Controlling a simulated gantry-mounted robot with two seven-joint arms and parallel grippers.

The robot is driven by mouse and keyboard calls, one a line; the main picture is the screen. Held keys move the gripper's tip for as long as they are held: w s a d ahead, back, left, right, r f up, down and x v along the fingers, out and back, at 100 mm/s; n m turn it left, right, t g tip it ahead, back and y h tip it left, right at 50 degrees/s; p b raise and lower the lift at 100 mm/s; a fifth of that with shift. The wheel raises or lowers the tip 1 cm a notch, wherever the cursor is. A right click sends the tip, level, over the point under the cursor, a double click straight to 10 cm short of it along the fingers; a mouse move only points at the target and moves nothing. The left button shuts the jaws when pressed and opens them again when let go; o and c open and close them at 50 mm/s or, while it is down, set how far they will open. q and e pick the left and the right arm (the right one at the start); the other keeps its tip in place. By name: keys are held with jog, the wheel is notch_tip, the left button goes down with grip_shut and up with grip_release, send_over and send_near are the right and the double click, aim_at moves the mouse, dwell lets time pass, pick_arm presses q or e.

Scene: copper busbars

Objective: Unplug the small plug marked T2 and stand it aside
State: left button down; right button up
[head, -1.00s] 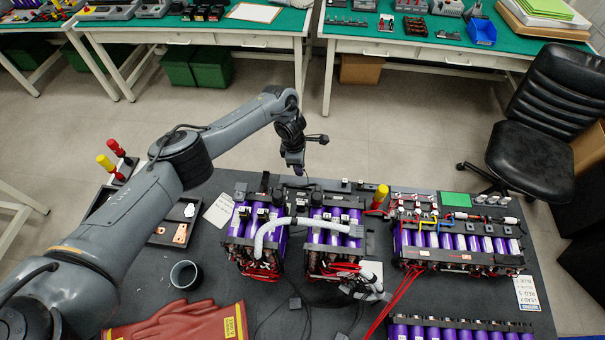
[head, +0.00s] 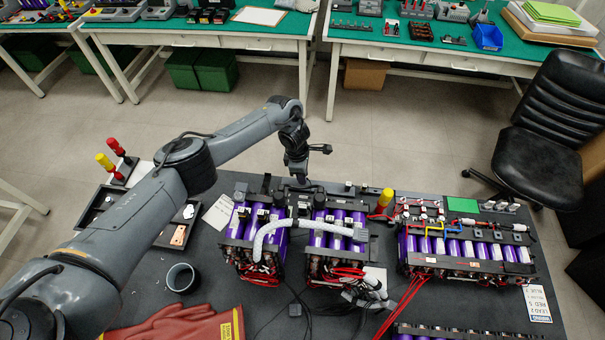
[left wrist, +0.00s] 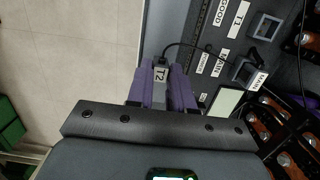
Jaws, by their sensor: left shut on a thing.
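The small plug marked T2 (left wrist: 160,73) is between the purple fingers of my left gripper (left wrist: 160,88) in the left wrist view. The gripper is shut on it. A thin black cable runs from the plug toward the dark panel at the right. In the head view my left gripper (head: 299,180) is at the far edge of the dark workbench, behind the purple battery modules. The plug is too small to make out there. My right gripper is not in view.
Purple modules (head: 335,228) with a white braided cable fill the middle of the bench. A tray (head: 100,204), cup (head: 183,278) and red gloves (head: 175,325) lie left.

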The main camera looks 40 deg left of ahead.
pick_arm(q)
jog(key=shift+f+b, duration=0.2)
jog(key=shift+b, duration=0.1)
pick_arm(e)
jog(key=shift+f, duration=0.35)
pick_arm(q)
jog(key=shift+f, duration=0.1)
jog(key=shift+s+f+b, duration=0.1)
jog(key=shift+f+b, duration=0.15)
jog(key=shift+b, duration=0.55)
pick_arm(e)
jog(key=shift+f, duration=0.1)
pick_arm(q)
jog(key=c, duration=0.9)
grip_release()
jog(key=shift+w+a+r+p, duration=0.1)
jog(key=shift+r+p, duration=0.65)
jog(key=shift+r, duration=0.55)
jog(key=shift+w+r+p, duration=0.1)
jog(key=shift+r+p, duration=0.6)
jog(key=shift+r, duration=0.55)
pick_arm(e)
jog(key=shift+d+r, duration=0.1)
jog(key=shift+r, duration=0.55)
pick_arm(q)
jog(key=shift+r, duration=0.6)
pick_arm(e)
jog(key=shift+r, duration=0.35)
